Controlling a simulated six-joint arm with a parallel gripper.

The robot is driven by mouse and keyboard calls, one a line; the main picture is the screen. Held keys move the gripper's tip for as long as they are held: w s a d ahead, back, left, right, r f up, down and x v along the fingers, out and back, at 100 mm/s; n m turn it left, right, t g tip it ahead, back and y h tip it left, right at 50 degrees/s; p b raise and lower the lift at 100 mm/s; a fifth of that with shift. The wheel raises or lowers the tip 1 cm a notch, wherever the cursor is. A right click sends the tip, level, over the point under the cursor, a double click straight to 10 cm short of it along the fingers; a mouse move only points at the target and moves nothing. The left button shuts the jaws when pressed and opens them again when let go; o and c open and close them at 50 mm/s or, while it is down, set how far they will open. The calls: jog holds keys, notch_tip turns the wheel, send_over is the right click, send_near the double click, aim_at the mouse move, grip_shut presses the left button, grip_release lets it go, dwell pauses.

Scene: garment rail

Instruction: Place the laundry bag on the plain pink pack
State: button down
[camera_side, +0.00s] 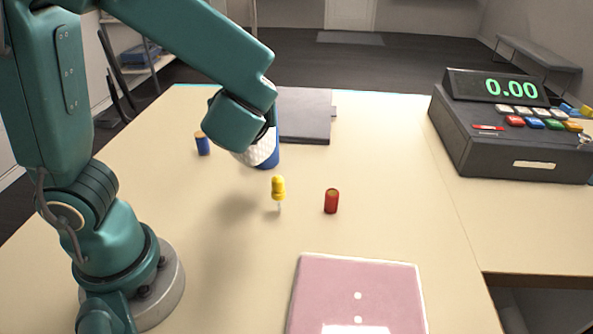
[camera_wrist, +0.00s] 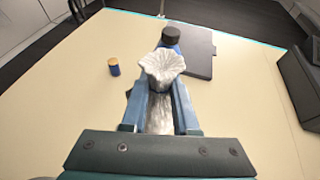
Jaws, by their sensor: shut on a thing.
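The laundry bag is a white, crinkled bundle (camera_side: 247,157), held below the end of my arm in the side view. In the wrist view, the laundry bag (camera_wrist: 161,68) sits between the two blue fingers of my gripper (camera_wrist: 158,100), which is shut on it. It is held above the table, with a soft shadow on the tabletop to its lower left in the side view. The pink pack (camera_side: 340,285) lies flat at the near edge of the side view, cut off by the frame. It has small white dots and a white patch. My gripper is apart from it, farther back.
A dark grey pack (camera_side: 305,118) lies at the back, beside a blue, black-capped container (camera_wrist: 170,36). A small blue cylinder (camera_side: 202,144), a yellow pin-like piece (camera_side: 278,188) and a red cylinder (camera_side: 331,201) stand around. A cash register (camera_side: 505,130) is right.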

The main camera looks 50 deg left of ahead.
aim_at(234, 160)
jog(key=s+f+n+g, duration=0.1)
jog(key=g, duration=0.1)
jog(key=s+f+n+g+y, duration=0.1)
jog(key=n+g, duration=0.1)
jog(key=s+f+n+g+y, duration=0.1)
jog(key=n+g, duration=0.1)
jog(key=shift+s+a+f, duration=0.1)
jog(key=shift+s+a, duration=0.15)
jog(key=shift+a, duration=0.1)
jog(key=s+d+f+n+g+h, duration=0.4)
jog(key=s+n+g, duration=0.3)
jog(key=n+g, duration=0.4)
jog(key=d+r+n+g+h, duration=0.1)
jog(key=d+n+g+h, duration=0.3)
jog(key=d+n+h, duration=0.6)
jog(key=w+d+r+n+t+h, duration=0.8)
jog(key=w+r+n+h, duration=0.1)
jog(key=n+h, duration=0.3)
jog(key=s+d+f, duration=0.1)
jog(key=d+f, duration=0.2)
jog(key=s+d+f, duration=0.1)
jog(key=d+f, duration=0.3)
jog(key=s+d+f, duration=0.2)
jog(key=d+f, duration=0.1)
jog(key=shift+d+f, duration=0.2)
jog(key=shift+f, duration=0.1)
jog(key=shift+t, duration=0.4)
